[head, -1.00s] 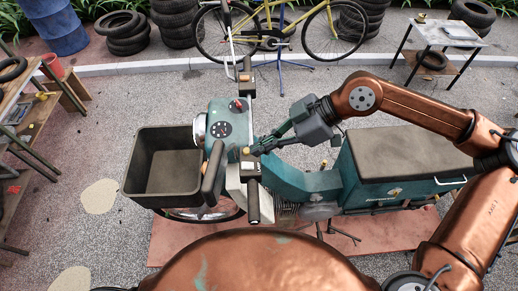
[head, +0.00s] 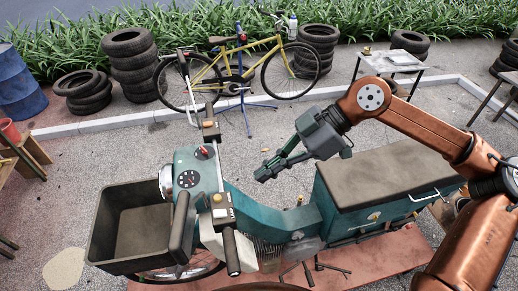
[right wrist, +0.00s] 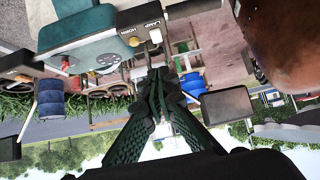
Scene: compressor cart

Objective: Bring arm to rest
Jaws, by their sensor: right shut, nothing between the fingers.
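My right gripper (head: 262,173) is shut and empty in the head view. It hangs in the air right of the teal cart's (head: 270,208) handlebar, apart from it. The right arm is bent over the cart's grey-topped box. In the right wrist view the gripper's dark green fingers (right wrist: 157,78) are together with nothing between them. A black switch box (right wrist: 140,22) marked LAMP and HORN, with a yellow button, shows just beyond them. The same switch box (head: 221,208) is on the near handlebar in the head view. My left gripper is not in view.
A grey bin (head: 130,225) is at the cart's front. A yellow bicycle (head: 235,70) on a blue stand, tyre stacks (head: 135,62) and a small table (head: 392,64) stand behind. Open gravel lies between cart and kerb.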

